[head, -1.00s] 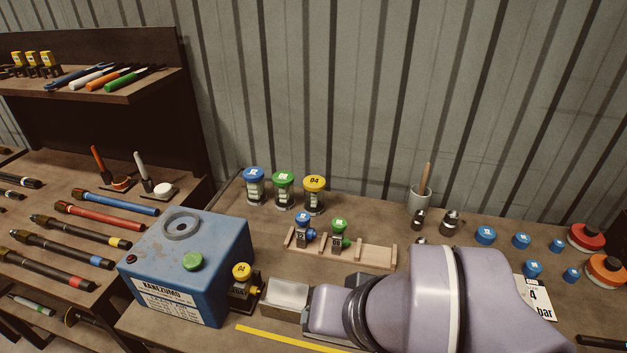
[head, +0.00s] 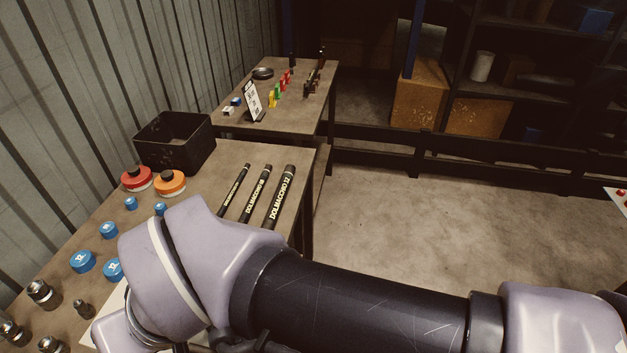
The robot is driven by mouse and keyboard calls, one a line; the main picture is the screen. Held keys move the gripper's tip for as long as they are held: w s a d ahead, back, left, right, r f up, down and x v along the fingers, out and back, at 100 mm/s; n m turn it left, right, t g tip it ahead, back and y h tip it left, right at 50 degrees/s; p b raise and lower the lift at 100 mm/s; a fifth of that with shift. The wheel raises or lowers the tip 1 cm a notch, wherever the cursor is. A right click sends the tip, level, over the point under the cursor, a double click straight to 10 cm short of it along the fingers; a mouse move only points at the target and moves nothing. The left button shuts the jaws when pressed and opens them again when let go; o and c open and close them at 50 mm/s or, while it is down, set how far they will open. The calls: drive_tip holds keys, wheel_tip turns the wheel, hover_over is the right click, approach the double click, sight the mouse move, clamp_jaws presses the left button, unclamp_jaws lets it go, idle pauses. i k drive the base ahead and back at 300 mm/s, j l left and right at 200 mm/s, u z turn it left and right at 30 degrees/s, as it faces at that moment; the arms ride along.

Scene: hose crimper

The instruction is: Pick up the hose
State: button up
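Three black hoses of different thickness lie side by side on the near bench. The thickest, marked DOLMACCHIO 12 (head: 281,198), is on the right. A middle one (head: 256,194) and the thinnest one (head: 235,192) lie to its left. All lie flat, pointing away from me. My arm crosses the lower part of the head view in front of them and may cover their near ends. My gripper is not in view.
Red (head: 137,179) and orange (head: 170,183) round pieces, blue caps (head: 83,262) and metal fittings (head: 43,293) lie to the left. A second bench (head: 273,120) stands beyond. Open floor (head: 400,200) lies to the right.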

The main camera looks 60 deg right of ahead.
sight(225, 206)
drive_tip(key=z, duration=1.3)
drive_tip(key=k+u, duration=0.1)
drive_tip(key=u, duration=0.8)
drive_tip(key=k+j+u, duration=0.15)
drive_tip(key=u, duration=0.3)
drive_tip(key=j+u, duration=0.1)
drive_tip(key=u, duration=0.35)
drive_tip(key=l+z, duration=0.1)
drive_tip(key=l, duration=0.35)
drive_tip(key=l+z, duration=0.15)
drive_tip(key=l, duration=0.35)
drive_tip(key=i+l+z, duration=0.1)
drive_tip(key=l, duration=0.35)
drive_tip(key=i+l+z, duration=0.15)
drive_tip(key=l, duration=0.3)
drive_tip(key=l+z, duration=0.1)
drive_tip(key=l, duration=0.35)
drive_tip(key=i, duration=0.05)
